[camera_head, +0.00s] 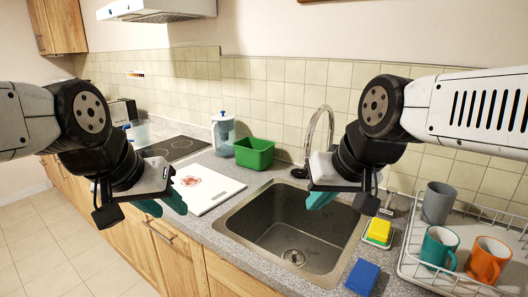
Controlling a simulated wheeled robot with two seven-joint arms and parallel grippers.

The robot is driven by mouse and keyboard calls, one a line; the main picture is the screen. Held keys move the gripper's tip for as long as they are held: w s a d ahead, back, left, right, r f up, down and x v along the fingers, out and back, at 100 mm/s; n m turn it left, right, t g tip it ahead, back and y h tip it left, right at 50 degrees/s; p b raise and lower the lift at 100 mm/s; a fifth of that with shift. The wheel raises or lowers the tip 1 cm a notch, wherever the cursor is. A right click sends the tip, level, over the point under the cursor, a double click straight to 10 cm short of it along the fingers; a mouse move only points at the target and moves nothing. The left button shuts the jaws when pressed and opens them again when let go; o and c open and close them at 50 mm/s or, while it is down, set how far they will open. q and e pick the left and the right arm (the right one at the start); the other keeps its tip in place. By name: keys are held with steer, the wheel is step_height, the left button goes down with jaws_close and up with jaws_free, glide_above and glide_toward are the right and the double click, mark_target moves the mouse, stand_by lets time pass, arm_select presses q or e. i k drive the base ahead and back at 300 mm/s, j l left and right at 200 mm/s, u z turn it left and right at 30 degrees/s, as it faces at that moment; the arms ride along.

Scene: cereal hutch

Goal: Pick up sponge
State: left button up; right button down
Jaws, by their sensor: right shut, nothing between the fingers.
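A yellow sponge (379,228) with a green lower layer sits on a small holder at the right rim of the sink. A blue sponge-like block (362,277) lies on the counter in front of it. My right gripper (321,196) hangs over the sink, shut and empty, to the left of and above the yellow sponge. My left gripper (161,204) is over the counter's front edge left of the sink, empty, with its two teal fingertips apart. Neither gripper touches a sponge.
The sink (295,232) has a tall faucet (330,125) behind it. A white dish rack (410,262) with a grey cup (437,202), teal mug (438,247) and orange mug (488,259) stands at right. A cutting board (215,190) and green bin (254,153) are left.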

mark_target(378, 232)
steer(key=z, duration=1.35)
steer(key=u, duration=0.35)
